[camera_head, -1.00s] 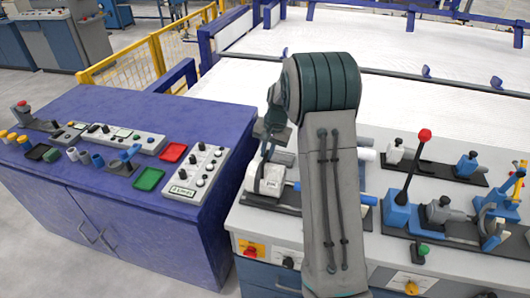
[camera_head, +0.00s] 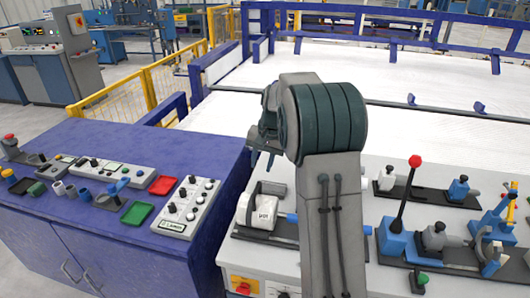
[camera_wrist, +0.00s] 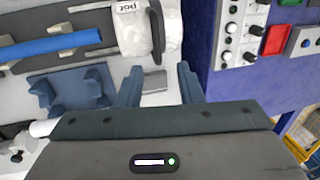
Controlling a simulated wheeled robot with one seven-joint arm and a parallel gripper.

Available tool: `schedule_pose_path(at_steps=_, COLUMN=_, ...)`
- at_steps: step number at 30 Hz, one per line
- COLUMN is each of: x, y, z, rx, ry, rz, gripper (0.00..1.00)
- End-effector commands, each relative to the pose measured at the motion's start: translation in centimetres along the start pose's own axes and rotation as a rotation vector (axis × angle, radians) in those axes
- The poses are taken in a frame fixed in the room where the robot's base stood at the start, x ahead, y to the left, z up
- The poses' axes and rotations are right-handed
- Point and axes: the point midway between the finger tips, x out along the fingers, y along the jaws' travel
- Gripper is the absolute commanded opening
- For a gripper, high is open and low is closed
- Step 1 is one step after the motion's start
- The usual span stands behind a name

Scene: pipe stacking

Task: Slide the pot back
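The pot (camera_head: 257,211) is a white cylinder labelled "pot" with a dark band, lying in a dark holder on the light worktop. In the wrist view the pot (camera_wrist: 176,38) is at the top, with a blue rod (camera_wrist: 45,48) extending left from its holder. My gripper (camera_wrist: 160,85) is open and empty in the wrist view, its two blue-grey fingers apart below the pot in the picture. In the head view my gripper (camera_head: 262,146) is beyond and above the pot, partly hidden by my arm. No contact with the pot shows.
A blue cabinet (camera_head: 150,241) with a button box (camera_head: 188,207), a red tray (camera_head: 166,185) and a green tray (camera_head: 137,214) stands left. A red-knobbed lever (camera_head: 405,195) stands right on the worktop. A large white surface (camera_head: 430,132) lies behind.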

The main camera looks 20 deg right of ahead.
Motion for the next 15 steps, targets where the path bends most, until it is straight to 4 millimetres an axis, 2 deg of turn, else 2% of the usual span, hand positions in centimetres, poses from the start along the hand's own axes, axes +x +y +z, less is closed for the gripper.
schedule_pose_path(at_steps=3, x=-2.4, y=0.0, z=-0.1, rx=0.0, ry=0.004, rz=-0.001, gripper=0.33)
schedule_pose_path(at_steps=6, x=-3.9, y=0.0, z=-0.1, rx=-0.001, ry=0.003, rz=0.0, gripper=0.33)
schedule_pose_path(at_steps=10, x=-4.9, y=-0.1, z=0.0, rx=-0.001, ry=0.001, rz=0.0, gripper=0.33)
schedule_pose_path(at_steps=15, x=-5.3, y=-0.1, z=0.0, rx=-0.001, ry=0.0, rz=0.0, gripper=0.33)
